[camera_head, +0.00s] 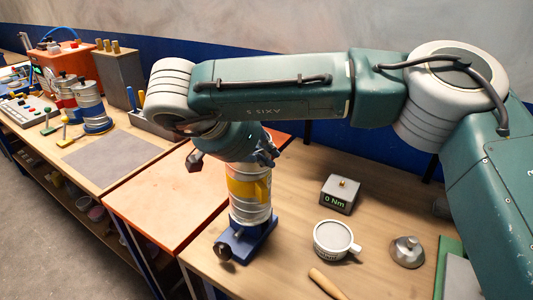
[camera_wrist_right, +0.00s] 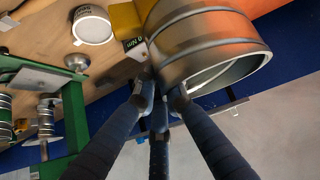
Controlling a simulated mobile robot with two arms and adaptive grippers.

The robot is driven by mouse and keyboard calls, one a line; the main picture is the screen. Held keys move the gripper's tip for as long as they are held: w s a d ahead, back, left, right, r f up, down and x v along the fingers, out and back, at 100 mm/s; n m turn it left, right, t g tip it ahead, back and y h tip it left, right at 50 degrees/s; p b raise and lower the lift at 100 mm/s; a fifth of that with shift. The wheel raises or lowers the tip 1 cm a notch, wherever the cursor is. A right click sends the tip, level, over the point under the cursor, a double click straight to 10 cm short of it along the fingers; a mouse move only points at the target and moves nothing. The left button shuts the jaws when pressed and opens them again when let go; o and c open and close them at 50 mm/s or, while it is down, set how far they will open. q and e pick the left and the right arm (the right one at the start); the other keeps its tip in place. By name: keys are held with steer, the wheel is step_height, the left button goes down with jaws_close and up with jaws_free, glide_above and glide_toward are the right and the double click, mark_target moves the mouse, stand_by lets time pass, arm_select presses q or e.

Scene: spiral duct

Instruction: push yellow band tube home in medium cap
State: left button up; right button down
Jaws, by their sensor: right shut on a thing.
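The yellow band tube (camera_head: 243,187) stands upright at the middle of the near bench, a ribbed metal cylinder with a yellow band. Its lower end meets a metal piece (camera_head: 250,214) on a blue clamp (camera_head: 258,238); I cannot tell whether this is the medium cap, or how deep the tube sits. My right gripper (camera_head: 243,157) is at the tube's top. In the right wrist view, my right gripper's dark fingers (camera_wrist_right: 160,98) are closed together at the rim of an open ribbed metal cylinder (camera_wrist_right: 205,40), which looks like the tube. My left gripper is out of view.
More ducts stand on the far bench.

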steer(key=shift+f+b, duration=0.55)
steer(key=shift+f, duration=0.35)
steer(key=c, duration=1.7)
jaws_free()
steer(key=shift+r, duration=0.1)
steer(key=shift+c, duration=0.2)
steer(key=v, duration=1.2)
steer(key=shift+a, duration=0.1)
